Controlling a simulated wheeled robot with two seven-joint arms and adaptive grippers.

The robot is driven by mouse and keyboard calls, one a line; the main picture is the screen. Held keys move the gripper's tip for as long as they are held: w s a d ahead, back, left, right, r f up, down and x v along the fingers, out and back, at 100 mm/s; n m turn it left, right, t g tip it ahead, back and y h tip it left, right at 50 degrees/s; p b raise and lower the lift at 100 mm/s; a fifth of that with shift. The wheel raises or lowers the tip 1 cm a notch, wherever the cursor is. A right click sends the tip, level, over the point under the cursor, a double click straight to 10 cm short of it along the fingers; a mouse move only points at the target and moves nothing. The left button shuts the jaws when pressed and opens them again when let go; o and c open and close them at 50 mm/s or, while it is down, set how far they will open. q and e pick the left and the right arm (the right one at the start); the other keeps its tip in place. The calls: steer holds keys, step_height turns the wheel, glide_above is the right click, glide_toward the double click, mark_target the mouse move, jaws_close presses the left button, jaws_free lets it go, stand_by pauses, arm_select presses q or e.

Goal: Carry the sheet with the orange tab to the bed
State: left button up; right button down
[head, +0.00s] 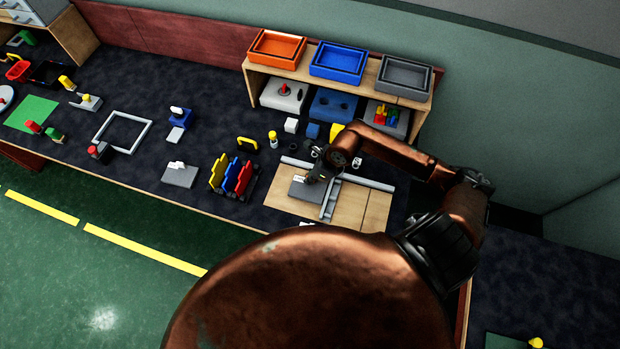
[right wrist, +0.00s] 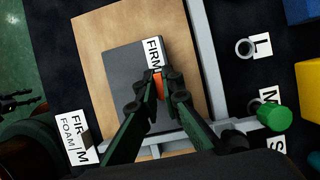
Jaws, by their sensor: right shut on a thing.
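The dark grey sheet (head: 303,191) is a flat square plate with a white label reading FIRM, clear in the right wrist view (right wrist: 138,80). It is at the wooden bed (head: 350,207), over the board left of the crossing rail in the head view. Whether it rests on the wood or hovers just above is hard to tell. My right gripper (right wrist: 160,82) is shut on the orange tab (right wrist: 159,87) at the sheet's edge. In the head view my right gripper (head: 322,174) partly hides the sheet and its tab.
Metal rails (head: 330,201) border and cross the bed. A rack (head: 240,178) of yellow, red and blue pieces and a grey block (head: 180,175) stand to its left. A shelf with orange (head: 277,48), blue and grey trays stands behind. My copper body hides the front.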

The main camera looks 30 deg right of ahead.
steer(key=shift+f, duration=0.75)
steer(key=shift+f, duration=0.1)
steer(key=c, duration=2.1)
jaws_free()
steer(key=shift+r, duration=0.35)
steer(key=v, duration=1.1)
steer(key=shift+r, duration=0.2)
steer(key=shift+s+d, duration=0.15)
